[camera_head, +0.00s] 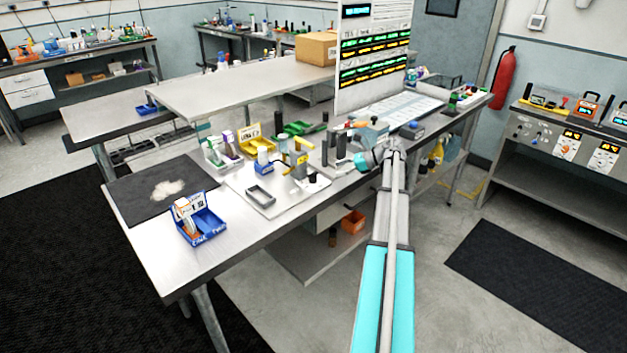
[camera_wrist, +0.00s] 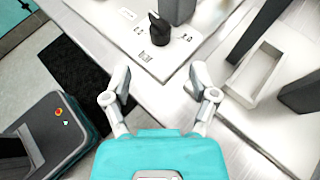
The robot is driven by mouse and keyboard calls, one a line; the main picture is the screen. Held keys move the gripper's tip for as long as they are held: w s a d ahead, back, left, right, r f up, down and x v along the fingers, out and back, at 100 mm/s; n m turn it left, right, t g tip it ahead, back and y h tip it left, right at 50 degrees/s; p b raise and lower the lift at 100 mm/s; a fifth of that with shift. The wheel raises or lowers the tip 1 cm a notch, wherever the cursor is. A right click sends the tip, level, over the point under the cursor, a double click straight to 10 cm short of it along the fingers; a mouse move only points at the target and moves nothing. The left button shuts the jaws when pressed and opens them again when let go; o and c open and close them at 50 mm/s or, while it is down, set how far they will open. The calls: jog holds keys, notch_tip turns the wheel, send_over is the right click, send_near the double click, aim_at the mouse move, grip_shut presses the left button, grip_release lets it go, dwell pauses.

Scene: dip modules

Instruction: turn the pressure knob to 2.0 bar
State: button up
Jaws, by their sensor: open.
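The black knob (camera_wrist: 158,36) shows at the top of the wrist view. It stands upright on a white plate (camera_wrist: 120,35) with small printed labels, too blurred to read, and a light pointer mark on its top. In the head view a small dark knob (camera_head: 312,178) sits on the white board on the bench, left of my gripper. My gripper (camera_wrist: 160,80) is open and empty, its two fingers spread wide. The knob lies beyond the fingertips, in line with the gap, and is not touched. In the head view my gripper (camera_head: 368,159) is small and partly unclear.
A grey post (camera_wrist: 178,8) stands right behind the knob. A shallow tray (camera_wrist: 258,75) and dark upright blocks are to the right. In the head view a blue box (camera_head: 203,226), a yellow bin (camera_head: 254,146) and a green bin (camera_head: 297,128) crowd the bench (camera_head: 165,262).

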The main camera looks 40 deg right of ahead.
aim_at(315, 176)
jog(key=b+x, duration=0.3)
jog(key=x, duration=0.6)
jog(key=shift+a+f, duration=0.1)
jog(key=shift+f, duration=0.05)
grip_shut()
